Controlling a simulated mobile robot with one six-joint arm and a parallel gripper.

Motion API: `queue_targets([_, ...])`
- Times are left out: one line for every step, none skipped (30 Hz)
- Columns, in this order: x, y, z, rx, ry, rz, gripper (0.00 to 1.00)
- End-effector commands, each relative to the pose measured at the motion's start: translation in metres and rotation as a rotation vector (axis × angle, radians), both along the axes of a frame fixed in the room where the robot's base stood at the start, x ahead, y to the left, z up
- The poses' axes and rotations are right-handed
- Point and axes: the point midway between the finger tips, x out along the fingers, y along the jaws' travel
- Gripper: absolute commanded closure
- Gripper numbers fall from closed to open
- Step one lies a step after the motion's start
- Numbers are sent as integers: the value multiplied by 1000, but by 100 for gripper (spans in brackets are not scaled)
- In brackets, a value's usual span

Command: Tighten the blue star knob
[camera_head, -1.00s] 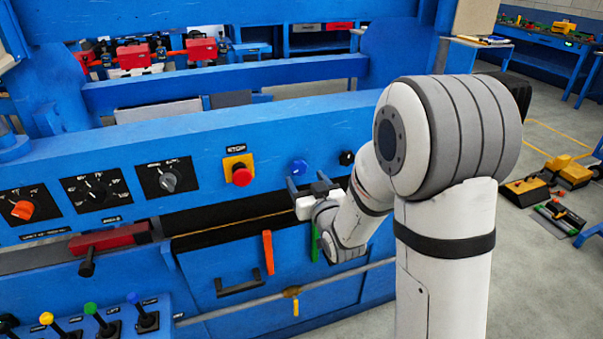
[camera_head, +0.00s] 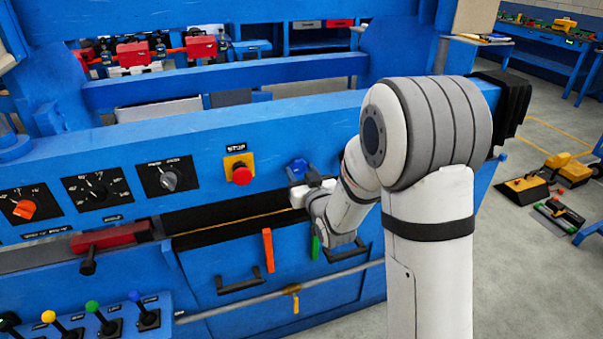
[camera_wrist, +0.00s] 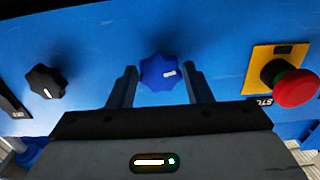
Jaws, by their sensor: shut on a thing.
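The blue star knob (camera_head: 297,166) is on the sloping blue panel, right of the red stop button. In the wrist view the blue star knob (camera_wrist: 158,73) sits between my two fingertips, with its white mark pointing right. My gripper (camera_head: 300,174) is shut on the knob, one finger on each side; it also shows in the wrist view (camera_wrist: 161,85). In the head view the fingers and wrist cover part of the knob.
The red stop button (camera_head: 242,175) on its yellow plate stands close beside the knob. A black star knob (camera_wrist: 46,82) is on the other side in the wrist view. Below are an orange handle (camera_head: 268,250) and a green handle (camera_head: 315,247), near my wrist.

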Motion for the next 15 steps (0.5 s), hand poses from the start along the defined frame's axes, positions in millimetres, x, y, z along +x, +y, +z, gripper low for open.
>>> queue_targets([0, 0, 0, 0, 0, 0, 72])
queue_targets([0, 0, 0, 0, 0, 0, 74])
queue_targets([0, 0, 0, 0, 0, 0, 77])
queue_targets([0, 0, 0, 0, 0, 0, 78])
queue_targets([0, 0, 0, 0, 0, 0, 78])
queue_targets([0, 0, 0, 2, 1, 0, 78])
queue_targets([0, 0, 0, 3, 1, 0, 78])
queue_targets([0, 0, 0, 6, 2, 0, 78])
queue_targets([0, 0, -1, 11, 2, 0, 78])
queue_targets([0, 0, -1, 16, 4, 0, 78])
queue_targets([0, 0, -1, 22, 6, 0, 78])
queue_targets([0, 0, -2, 34, 10, 0, 78])
queue_targets([0, 0, -2, 43, 14, 0, 78])
queue_targets([0, 0, -3, 55, 17, 0, 78])
queue_targets([0, 0, -3, 74, 22, 0, 78])
